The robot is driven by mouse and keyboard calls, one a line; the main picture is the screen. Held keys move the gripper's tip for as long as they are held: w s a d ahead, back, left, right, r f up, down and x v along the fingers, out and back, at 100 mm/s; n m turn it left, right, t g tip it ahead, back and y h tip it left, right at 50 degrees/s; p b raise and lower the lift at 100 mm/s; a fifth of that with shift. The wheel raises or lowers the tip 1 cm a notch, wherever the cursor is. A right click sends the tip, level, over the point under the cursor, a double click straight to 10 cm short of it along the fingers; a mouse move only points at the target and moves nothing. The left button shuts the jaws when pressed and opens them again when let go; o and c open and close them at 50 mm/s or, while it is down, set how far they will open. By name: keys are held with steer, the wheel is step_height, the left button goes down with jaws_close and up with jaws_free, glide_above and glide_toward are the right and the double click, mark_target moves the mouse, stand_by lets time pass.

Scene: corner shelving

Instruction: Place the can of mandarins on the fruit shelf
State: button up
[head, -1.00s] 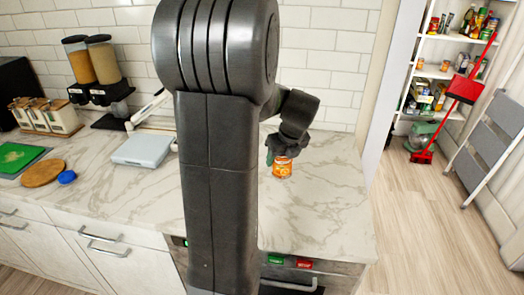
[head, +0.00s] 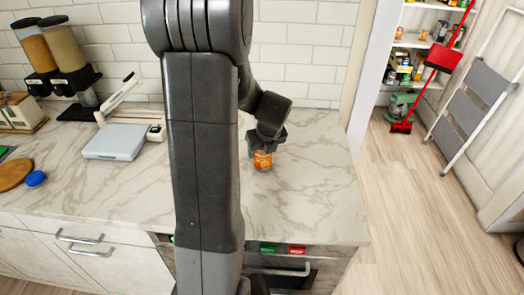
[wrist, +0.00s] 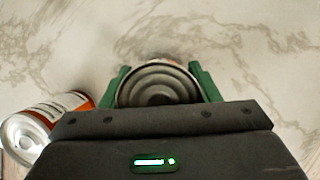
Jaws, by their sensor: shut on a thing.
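An orange-labelled can (head: 262,160), which I take to be the mandarins, is under my gripper (head: 266,146) at the right part of the marble counter. In the wrist view its round metal lid (wrist: 157,84) sits between the two green fingers of my gripper (wrist: 160,88), which are shut on it. I cannot tell whether it touches the counter. The label text is too small to read. The fruit shelf cannot be told apart among the shelves (head: 425,42) at the upper right.
A second can (wrist: 45,122) with an orange and white label shows at the wrist view's left edge. A scale (head: 115,142) and cereal dispensers (head: 55,60) stand left on the counter. A red broom (head: 402,127) and stepladder (head: 470,105) are near the shelving. The floor before it is open.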

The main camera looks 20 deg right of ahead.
steer(key=shift+f, duration=0.4)
steer(key=shift+r, duration=0.1)
steer(key=o, duration=0.8)
steer(key=shift+f, duration=0.25)
steer(key=o, duration=0.4)
steer(key=shift+r, duration=0.15)
